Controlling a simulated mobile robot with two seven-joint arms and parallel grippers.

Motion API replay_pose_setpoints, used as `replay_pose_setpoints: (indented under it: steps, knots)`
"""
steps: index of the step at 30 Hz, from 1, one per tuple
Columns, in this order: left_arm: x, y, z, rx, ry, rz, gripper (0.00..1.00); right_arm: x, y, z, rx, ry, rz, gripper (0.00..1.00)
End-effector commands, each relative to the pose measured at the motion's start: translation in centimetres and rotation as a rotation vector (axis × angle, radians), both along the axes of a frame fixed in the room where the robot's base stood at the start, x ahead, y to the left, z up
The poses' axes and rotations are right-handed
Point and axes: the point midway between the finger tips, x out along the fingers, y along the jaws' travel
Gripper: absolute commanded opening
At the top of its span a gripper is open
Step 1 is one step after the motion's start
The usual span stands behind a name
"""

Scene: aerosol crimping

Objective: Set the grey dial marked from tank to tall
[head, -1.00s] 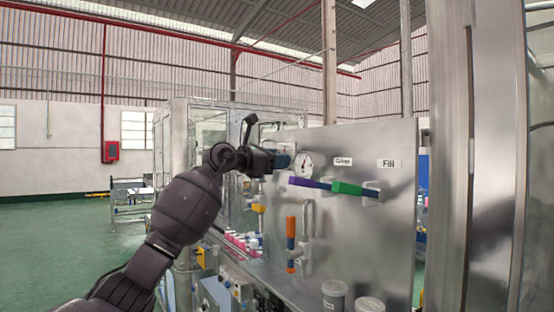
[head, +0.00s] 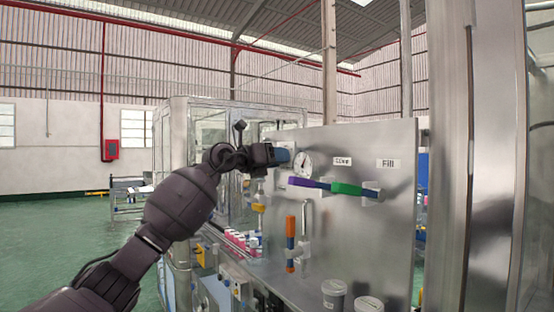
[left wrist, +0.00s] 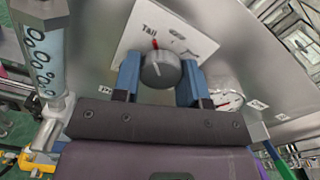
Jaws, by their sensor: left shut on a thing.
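The grey dial (left wrist: 160,70) shows in the left wrist view on a white plate (left wrist: 128,42) with the word Tall at its upper left. A red mark shows at the dial's upper edge, close below and right of that word. A further symbol is on the plate to the right; I cannot read it. My left gripper (left wrist: 160,80) has its blue fingers on both sides of the dial and is shut on it. In the head view the left gripper (head: 284,156) is at the panel's upper left and hides the dial. My right gripper is not in view.
A round gauge (head: 303,164) sits close right of the left gripper on the steel panel (head: 370,240). Grey canisters (head: 334,292) stand at the bottom.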

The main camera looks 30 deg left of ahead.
Motion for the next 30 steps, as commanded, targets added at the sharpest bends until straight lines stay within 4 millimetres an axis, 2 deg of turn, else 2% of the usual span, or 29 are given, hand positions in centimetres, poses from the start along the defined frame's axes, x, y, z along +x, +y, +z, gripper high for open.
replay_pose_setpoints:
  steps: [14,15,19,30]
  knots:
    - [-0.01,0.03,0.02,-0.014,0.006,0.000,0.16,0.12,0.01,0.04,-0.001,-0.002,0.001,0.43]
    - [-0.01,0.03,0.02,-0.015,0.006,0.000,0.46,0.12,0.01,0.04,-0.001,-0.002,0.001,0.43]
    - [-0.01,0.02,0.02,-0.014,0.006,0.000,0.65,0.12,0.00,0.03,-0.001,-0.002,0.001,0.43]
    - [-0.50,0.28,-0.02,-0.012,0.004,0.001,0.65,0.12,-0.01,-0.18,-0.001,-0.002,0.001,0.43]
